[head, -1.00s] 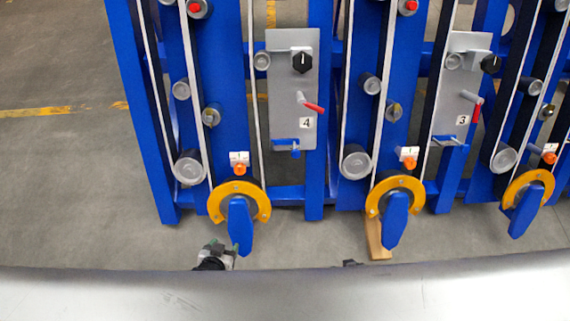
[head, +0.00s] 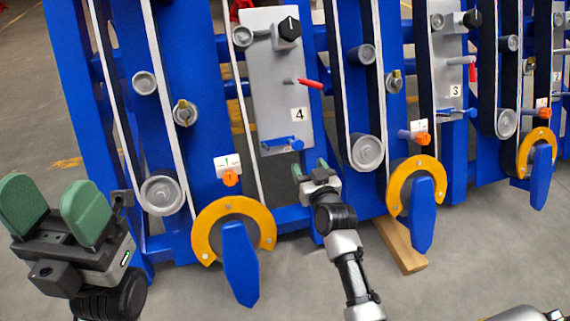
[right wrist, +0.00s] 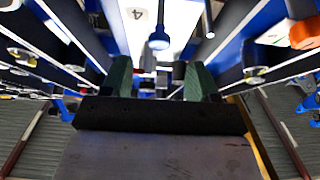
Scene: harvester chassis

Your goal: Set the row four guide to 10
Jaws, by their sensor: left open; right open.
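The row four grey plate (head: 268,100) carries a "4" label (head: 298,114), a black knob (head: 288,30) at the top, a red-tipped lever (head: 308,83) and a blue guide bar (head: 282,143) at its lower end. My right gripper (head: 310,170) is open just below and right of that bar, apparently empty. In the right wrist view its green fingers (right wrist: 158,80) stand apart, with a round blue end (right wrist: 158,41) ahead between them and the "4" label (right wrist: 138,14) beyond. My left gripper (head: 57,208) is open and empty at the lower left. I cannot read a setting.
Orange half rings (head: 205,224) with blue paddles (head: 238,262) stick out low in front. Small orange knobs (head: 230,179) sit above them under white scales. Blue frame posts and rollers flank the plate. A wooden block (head: 400,245) lies on the floor. Open floor lies at left.

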